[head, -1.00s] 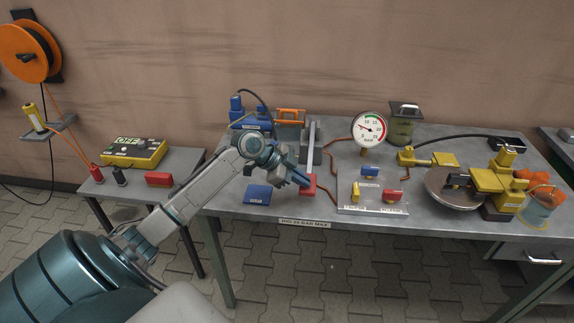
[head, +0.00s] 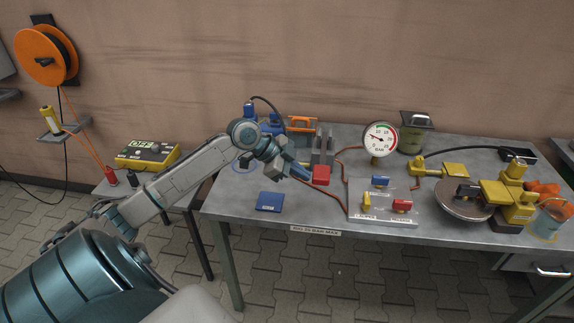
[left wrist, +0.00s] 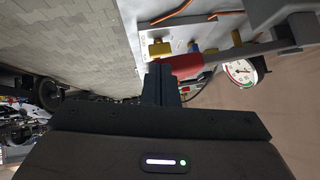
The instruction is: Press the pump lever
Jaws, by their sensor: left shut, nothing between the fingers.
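The pump lever is a grey bar with a red grip (head: 320,176) that points towards me from the pump at the back of the bench. My left gripper (head: 303,172) is shut and empty, its fingertips just left of the red grip in the head view. In the left wrist view the closed fingers (left wrist: 160,84) reach up to the edge of the red grip (left wrist: 182,66). I cannot tell whether they touch it. The pressure gauge (head: 380,139) stands right of the lever. My right gripper is not in view.
A blue pad (head: 270,202) lies in front. My forearm passes over the side table with a yellow tester (head: 147,155). Copper pipes run close to the lever.

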